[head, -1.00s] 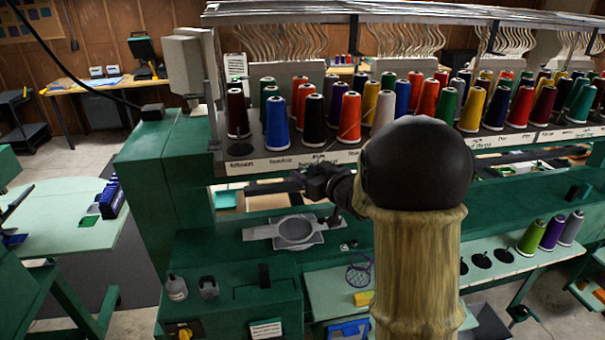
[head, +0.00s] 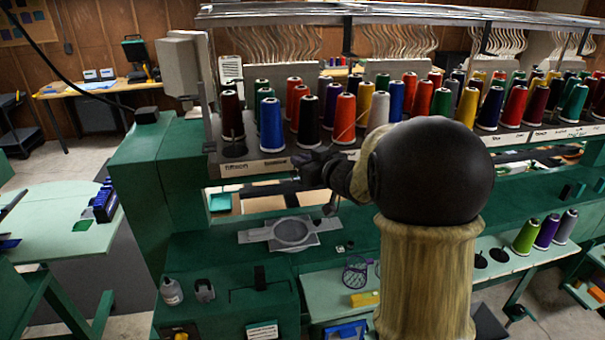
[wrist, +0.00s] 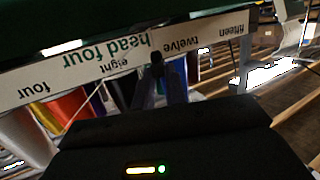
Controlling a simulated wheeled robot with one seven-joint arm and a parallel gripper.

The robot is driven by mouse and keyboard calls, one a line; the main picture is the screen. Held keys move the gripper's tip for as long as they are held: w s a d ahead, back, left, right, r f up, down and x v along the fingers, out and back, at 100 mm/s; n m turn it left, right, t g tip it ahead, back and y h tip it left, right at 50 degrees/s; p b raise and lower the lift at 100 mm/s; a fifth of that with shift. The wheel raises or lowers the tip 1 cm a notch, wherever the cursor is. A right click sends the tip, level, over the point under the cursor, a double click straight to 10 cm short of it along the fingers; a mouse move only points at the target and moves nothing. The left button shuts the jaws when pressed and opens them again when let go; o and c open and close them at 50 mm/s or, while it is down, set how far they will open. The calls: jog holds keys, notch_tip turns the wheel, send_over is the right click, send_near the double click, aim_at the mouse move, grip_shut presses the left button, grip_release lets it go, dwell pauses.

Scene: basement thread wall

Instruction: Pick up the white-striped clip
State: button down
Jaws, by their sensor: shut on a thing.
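My gripper (head: 330,207) hangs over the green ledge, behind and right of the grey hoop plate. In the wrist view my gripper (wrist: 172,82) is shut on a small dark piece, the clip (wrist: 156,63), held at the fingertips in front of the white label strip. Its white stripe cannot be made out at this size. In the head view the clip is too small to tell apart from the fingers.
The grey hoop plate (head: 291,233) lies on the green ledge. Small dark-and-white pieces (head: 344,247) lie to its right. The label strip (wrist: 110,58) and thread cones (head: 270,125) stand above. A purple wire basket (head: 356,272) and yellow block (head: 364,299) lie on the lower shelf.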

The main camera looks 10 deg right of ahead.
notch_tip(320, 180, up, 6)
dwell(1.3)
